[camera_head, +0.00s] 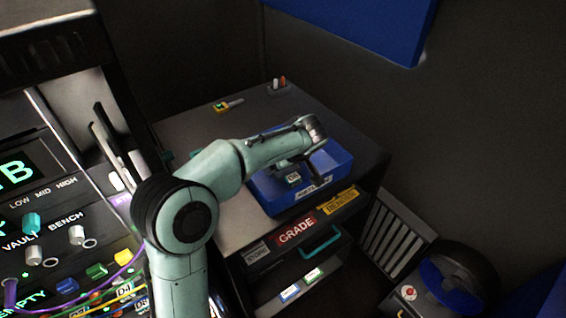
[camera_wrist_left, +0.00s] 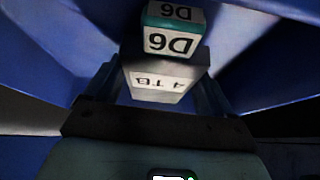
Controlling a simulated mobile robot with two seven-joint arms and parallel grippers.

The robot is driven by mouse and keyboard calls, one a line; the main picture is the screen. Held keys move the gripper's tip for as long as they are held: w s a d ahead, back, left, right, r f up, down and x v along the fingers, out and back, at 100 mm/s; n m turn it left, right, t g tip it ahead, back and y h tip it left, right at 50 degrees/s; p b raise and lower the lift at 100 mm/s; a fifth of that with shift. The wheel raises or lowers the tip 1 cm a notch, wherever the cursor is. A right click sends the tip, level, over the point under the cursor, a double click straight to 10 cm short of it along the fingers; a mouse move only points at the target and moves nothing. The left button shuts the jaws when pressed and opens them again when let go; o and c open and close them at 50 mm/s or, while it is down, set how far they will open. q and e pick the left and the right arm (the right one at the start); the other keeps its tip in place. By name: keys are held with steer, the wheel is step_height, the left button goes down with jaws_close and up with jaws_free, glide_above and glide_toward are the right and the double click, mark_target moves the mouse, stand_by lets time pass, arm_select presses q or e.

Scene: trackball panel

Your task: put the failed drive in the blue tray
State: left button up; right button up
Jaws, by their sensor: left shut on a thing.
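The blue tray (camera_head: 335,178) sits on the cabinet top, with a white label on its front. My left gripper (camera_head: 302,163) is over the tray, pointing down into it. In the left wrist view my left gripper (camera_wrist_left: 155,85) is shut on a drive (camera_wrist_left: 160,80) with a grey body marked 4TB and a teal-edged end marked D6. The drive also shows in the head view (camera_head: 293,178), inside the tray's outline. Blue tray walls surround it in the wrist view. Whether the drive touches the tray floor cannot be told. My right gripper is out of view.
A panel (camera_head: 60,220) with knobs, cables and lit labels stands at the left. The cabinet front carries a red GRADE label (camera_head: 296,231) and a teal handle (camera_head: 321,243). A small yellow-green item (camera_head: 221,106) lies at the back of the cabinet top. A slatted grey unit (camera_head: 395,238) stands right.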

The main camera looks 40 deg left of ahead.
arm_select(q)
steer(key=o, duration=1)
steer(key=shift+c, duration=0.2)
steer(key=shift+r, duration=0.1)
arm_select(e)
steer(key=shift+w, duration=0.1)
arm_select(q)
steer(key=shift+r, duration=0.3)
steer(key=shift+r+p, duration=0.6)
steer(key=shift+p, duration=0.1)
steer(key=v, duration=1.1)
steer(key=shift+d, duration=0.3)
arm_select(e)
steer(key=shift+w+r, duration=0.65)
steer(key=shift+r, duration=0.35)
arm_select(q)
steer(key=shift+s, duration=0.1)
